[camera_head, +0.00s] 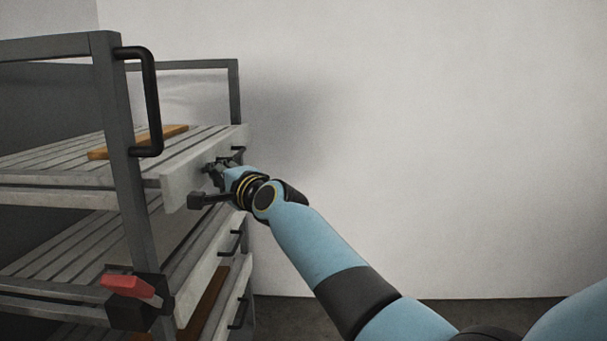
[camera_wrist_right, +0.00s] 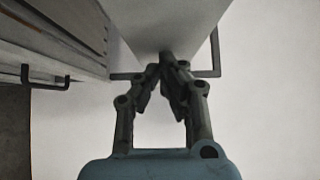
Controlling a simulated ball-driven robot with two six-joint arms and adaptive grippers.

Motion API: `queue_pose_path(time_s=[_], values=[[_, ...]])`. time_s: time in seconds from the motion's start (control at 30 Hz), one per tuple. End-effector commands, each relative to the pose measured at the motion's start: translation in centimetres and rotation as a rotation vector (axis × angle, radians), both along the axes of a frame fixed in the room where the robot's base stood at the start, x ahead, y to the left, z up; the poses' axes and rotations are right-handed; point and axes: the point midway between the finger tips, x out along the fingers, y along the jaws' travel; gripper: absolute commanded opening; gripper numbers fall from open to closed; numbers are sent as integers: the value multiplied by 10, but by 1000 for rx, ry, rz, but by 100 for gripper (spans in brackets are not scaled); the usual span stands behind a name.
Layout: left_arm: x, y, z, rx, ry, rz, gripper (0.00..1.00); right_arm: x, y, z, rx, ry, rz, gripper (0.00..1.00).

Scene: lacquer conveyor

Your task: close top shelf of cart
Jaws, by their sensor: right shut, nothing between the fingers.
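The grey cart (camera_head: 118,130) with slatted shelves stands at the left in the head view. Its top shelf (camera_head: 60,163) has a pale front panel (camera_head: 182,188) that sticks out to the right past the cart's upright. My right gripper (camera_head: 212,172) is at the outer face of this panel, beside its dark handle (camera_head: 238,155). In the right wrist view the gripper (camera_wrist_right: 167,65) has its fingertips together at the panel (camera_wrist_right: 160,25), with nothing seen between them. The handle (camera_wrist_right: 216,58) shows behind the fingers. Whether the fingertips touch the panel is unclear. My left gripper is not in view.
An orange-brown board (camera_head: 138,142) lies on the top shelf. Lower shelves with dark handles (camera_head: 236,243) sit below. A black handle (camera_head: 152,100) and a red-levered black part (camera_head: 130,287) are on the cart's near upright. A bare pale wall (camera_head: 430,130) fills the right side.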

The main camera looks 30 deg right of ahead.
Motion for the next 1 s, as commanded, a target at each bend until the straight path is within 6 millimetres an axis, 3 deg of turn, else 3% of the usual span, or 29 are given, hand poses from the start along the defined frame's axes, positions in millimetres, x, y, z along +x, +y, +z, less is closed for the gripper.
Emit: queue_pose_path(time_s=[0.27, 1.0], values=[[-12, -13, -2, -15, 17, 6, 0, 11, 16, 0, 0, -1, 0, 0], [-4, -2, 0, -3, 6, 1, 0, 12, 18, 0, 2, 1, 1, 0]])
